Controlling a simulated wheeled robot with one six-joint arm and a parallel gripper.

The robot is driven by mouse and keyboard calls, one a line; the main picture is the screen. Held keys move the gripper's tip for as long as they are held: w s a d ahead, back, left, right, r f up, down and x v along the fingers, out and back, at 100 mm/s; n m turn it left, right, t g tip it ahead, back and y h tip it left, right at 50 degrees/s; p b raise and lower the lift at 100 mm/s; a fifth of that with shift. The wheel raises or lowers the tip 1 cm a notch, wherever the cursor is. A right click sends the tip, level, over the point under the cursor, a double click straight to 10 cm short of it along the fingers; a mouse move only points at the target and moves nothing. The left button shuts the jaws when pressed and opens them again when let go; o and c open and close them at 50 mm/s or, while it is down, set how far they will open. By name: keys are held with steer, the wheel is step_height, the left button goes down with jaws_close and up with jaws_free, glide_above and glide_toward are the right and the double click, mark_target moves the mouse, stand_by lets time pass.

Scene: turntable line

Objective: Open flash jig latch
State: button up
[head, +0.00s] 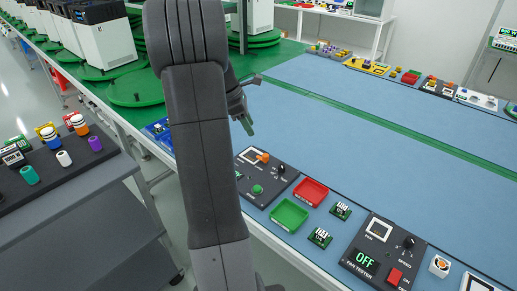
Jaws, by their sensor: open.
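A dark jig panel (252,197) lies on the near edge of the blue work surface, just right of my arm. It carries an orange lever (262,157), a round green button (257,189) and a small black knob; I take it for the flash jig, though its label is too small to read. The orange lever looks like its latch; whether it is open or closed cannot be told. My gripper (254,104) is open above the blue surface, beyond the panel and apart from it. A green piece shows at its lower finger. My arm hides the panel's left surroundings.
A red tray (311,191) and a green tray (289,215) sit right of the panel, beside small boards (320,238). A fan tester (377,262) reading OFF stands further right. Green turntable discs (134,88) lie behind left. The blue surface's middle is clear.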

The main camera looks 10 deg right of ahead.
mark_target(265, 155)
steer(key=x, duration=1.3)
steer(key=shift+s+f+b, duration=0.1)
steer(key=shift+f+b, duration=0.05)
steer(key=shift+b, duration=0.25)
jaws_close()
